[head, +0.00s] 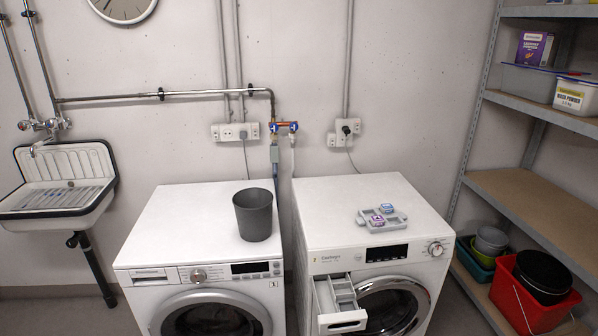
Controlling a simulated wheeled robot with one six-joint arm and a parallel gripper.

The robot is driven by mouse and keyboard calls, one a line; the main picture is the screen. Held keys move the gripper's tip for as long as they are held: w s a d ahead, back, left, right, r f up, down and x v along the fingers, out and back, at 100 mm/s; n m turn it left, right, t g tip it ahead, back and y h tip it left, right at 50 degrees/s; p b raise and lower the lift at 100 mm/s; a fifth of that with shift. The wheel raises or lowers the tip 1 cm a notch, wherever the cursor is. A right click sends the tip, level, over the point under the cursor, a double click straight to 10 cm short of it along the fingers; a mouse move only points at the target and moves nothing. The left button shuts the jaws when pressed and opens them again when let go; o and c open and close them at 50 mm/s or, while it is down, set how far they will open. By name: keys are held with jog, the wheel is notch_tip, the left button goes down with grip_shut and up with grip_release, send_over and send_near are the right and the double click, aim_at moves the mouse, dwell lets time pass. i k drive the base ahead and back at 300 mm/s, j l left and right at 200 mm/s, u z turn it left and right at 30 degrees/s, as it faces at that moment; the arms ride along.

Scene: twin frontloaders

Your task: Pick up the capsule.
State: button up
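Two small capsules sit in a grey compartment tray (398,224) on top of the right washing machine (335,205). One is a purple-and-white capsule (377,220) toward the front left of the tray. The other is a bluish-white capsule (387,208) just behind it. They are too small here to make out details, and I cannot tell which one the task means. My gripper is not in view.
The right machine's detergent drawer (340,306) is pulled out at its front left. A dark grey bin (253,214) stands on the left washing machine (180,220). A sink (60,185) is at left, and shelves (530,190) with boxes and buckets are at right.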

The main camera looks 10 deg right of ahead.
aim_at(376, 222)
jog(key=i+l+u, duration=0.3)
jog(key=i+l, duration=0.7)
jog(key=i, duration=0.1)
